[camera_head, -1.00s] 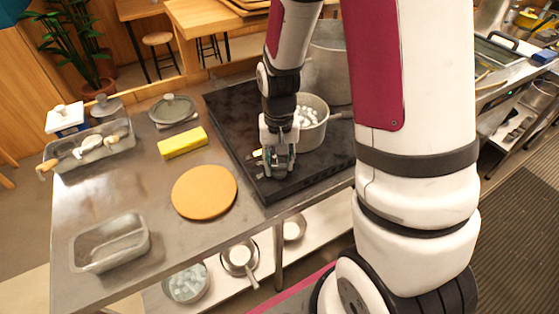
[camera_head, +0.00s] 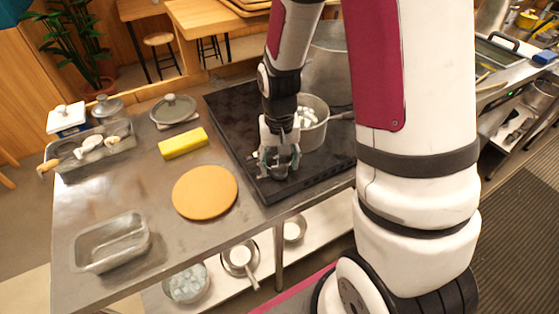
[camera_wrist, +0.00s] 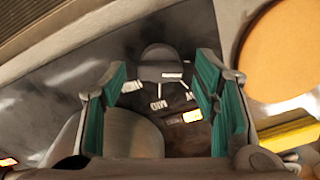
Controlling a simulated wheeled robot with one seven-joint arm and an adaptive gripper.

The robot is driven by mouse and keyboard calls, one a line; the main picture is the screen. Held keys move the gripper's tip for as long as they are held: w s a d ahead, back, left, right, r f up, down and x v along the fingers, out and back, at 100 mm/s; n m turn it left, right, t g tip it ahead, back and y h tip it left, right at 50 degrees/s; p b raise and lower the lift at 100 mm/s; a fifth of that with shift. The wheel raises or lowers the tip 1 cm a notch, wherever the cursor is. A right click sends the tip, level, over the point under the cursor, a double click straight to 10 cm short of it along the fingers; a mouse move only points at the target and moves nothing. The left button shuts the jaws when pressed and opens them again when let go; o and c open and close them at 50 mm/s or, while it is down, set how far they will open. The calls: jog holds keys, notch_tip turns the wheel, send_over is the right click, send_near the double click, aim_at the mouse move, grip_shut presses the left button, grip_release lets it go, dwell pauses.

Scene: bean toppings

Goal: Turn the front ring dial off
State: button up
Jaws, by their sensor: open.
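The ring dial (camera_wrist: 160,60) is a dark rounded knob with a short white mark on its near edge. In the wrist view the dial lies between the two teal-padded fingers of my gripper (camera_wrist: 162,75), with gaps on both sides. In the head view my gripper (camera_head: 279,163) points down at the front left of the black cooktop (camera_head: 235,112), fingers spread and empty. It hides the dial there.
A pot with white pieces (camera_head: 318,133) stands on the cooktop just behind my gripper, with a large pot (camera_head: 330,75) further back. A round orange board (camera_head: 205,192), a yellow block (camera_head: 183,143) and a metal tray (camera_head: 110,242) lie left on the counter.

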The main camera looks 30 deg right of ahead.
aim_at(279, 166)
jog(key=shift+r, duration=0.1)
notch_tip(279, 166, up, 12)
dwell(0.5)
